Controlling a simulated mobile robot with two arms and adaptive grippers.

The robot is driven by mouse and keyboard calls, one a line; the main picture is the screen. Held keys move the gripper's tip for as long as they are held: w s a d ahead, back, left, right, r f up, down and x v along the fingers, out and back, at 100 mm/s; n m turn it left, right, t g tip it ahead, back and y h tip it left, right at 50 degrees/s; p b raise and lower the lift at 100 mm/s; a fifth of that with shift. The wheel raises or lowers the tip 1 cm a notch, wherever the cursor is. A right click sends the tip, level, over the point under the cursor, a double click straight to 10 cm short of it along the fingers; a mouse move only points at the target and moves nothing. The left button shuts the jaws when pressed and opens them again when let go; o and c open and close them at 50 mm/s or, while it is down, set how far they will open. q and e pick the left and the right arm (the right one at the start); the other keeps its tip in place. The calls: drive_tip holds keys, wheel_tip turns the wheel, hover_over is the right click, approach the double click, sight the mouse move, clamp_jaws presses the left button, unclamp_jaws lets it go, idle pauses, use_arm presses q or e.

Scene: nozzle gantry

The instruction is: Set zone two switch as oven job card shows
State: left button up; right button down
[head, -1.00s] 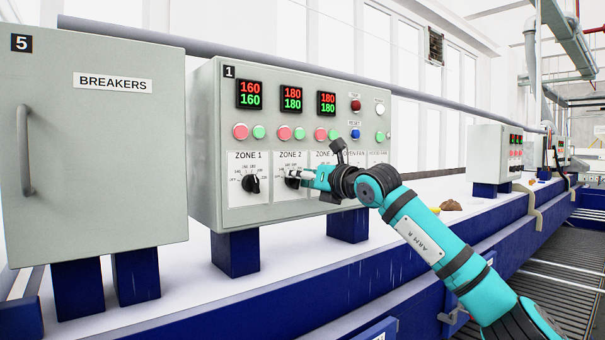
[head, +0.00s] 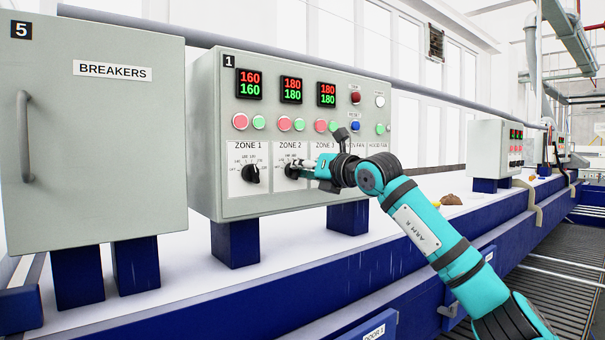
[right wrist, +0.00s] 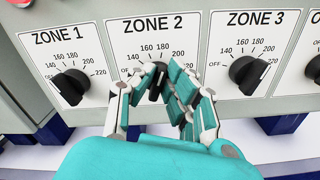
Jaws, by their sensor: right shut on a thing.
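The zone 2 switch (right wrist: 155,88) is a black rotary knob on a white plate marked OFF and 140 to 220. In the right wrist view my right gripper (right wrist: 160,80) has its fingers on both sides of this knob, shut on it. The fingers hide much of the knob, so its pointer setting cannot be read. In the head view the right gripper (head: 297,165) reaches the zone 2 plate from the right. No oven job card shows. My left gripper is not in view.
The zone 1 knob (right wrist: 72,88) and the zone 3 knob (right wrist: 250,74) stand close on either side. Coloured push buttons (head: 284,124) sit above the switches on the grey control panel (head: 207,120). A breakers cabinet (head: 95,180) stands to the left.

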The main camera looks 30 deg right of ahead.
drive_tip(key=shift+d+f+m+b, duration=0.15)
drive_tip(key=shift+m+b, duration=1.5)
drive_tip(key=shift+m, duration=0.55)
drive_tip(key=c, duration=1.4)
unclamp_jaws()
drive_tip(key=s, duration=0.8)
drive_tip(key=s+d, duration=0.1)
drive_tip(key=s, duration=0.3)
